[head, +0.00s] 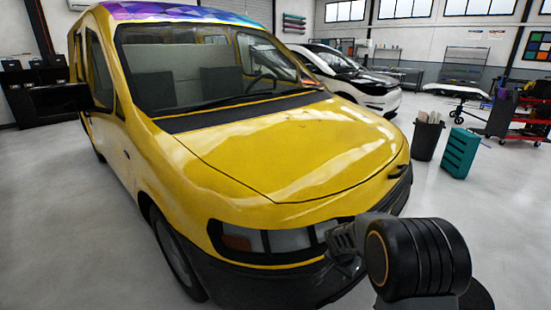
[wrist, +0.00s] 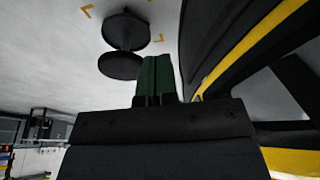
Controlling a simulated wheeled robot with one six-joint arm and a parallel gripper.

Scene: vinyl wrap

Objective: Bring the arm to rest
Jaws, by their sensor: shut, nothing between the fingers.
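My arm (head: 418,258) shows at the lower right of the head view, in front of the yellow van's front end. In the wrist view my gripper (wrist: 153,68) shows as two dark green fingers pressed together, with nothing between them. The fingers point up in the picture. In the head view I cannot make out the fingertips. The arm overlaps the van's headlight and bumper in the picture; whether it touches them I cannot tell.
The yellow van (head: 290,150) stands close, filling the left and middle. A dark bin (head: 427,140), a teal crate (head: 461,152) and a red cart (head: 520,118) stand at right. A white car (head: 355,80) is behind.

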